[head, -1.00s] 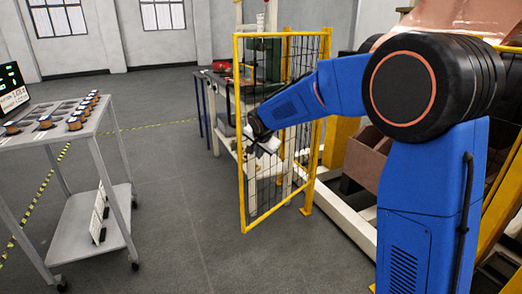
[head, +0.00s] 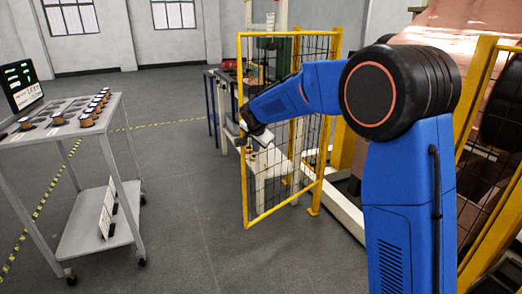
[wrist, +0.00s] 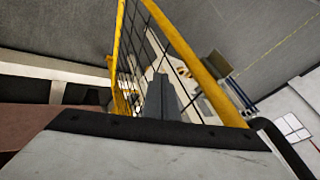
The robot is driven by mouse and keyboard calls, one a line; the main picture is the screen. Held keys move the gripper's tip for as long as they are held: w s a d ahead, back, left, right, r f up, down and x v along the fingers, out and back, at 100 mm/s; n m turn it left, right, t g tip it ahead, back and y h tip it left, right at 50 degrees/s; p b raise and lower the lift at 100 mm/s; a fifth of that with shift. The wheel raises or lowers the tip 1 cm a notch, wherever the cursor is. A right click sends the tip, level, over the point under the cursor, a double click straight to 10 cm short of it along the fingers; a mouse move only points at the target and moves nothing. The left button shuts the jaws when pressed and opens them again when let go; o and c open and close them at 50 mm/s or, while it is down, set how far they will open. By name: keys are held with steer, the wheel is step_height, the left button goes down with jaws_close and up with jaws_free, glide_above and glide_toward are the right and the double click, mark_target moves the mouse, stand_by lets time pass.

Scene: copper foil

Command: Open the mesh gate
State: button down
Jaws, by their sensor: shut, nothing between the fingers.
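The mesh gate (head: 243,190) has a yellow frame with dark wire mesh. In the head view it stands out from the machine's fence line, its near upright toward the open floor at left. My gripper (head: 246,141) is shut and empty at about mid-height by that upright; the arm crosses in front of the mesh. Whether it touches the gate I cannot tell. In the wrist view the yellow gate frame (wrist: 187,48) and mesh rise just beyond my gripper (wrist: 163,98). The gate's handle or latch cannot be made out.
A grey cart (head: 95,215) with copper spools stands at left. A workbench (head: 215,90) is behind the gate. A large copper roll (head: 440,62) and a yellow fence post (head: 478,100) are at right, partly behind my arm. Floor between cart and gate is clear.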

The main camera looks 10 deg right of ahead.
steer(key=w+a+m+h, duration=0.1)
steer(key=w+a+m, duration=0.1)
steer(key=w+a, duration=0.5)
steer(key=w, duration=0.3)
steer(key=shift+h, duration=0.3)
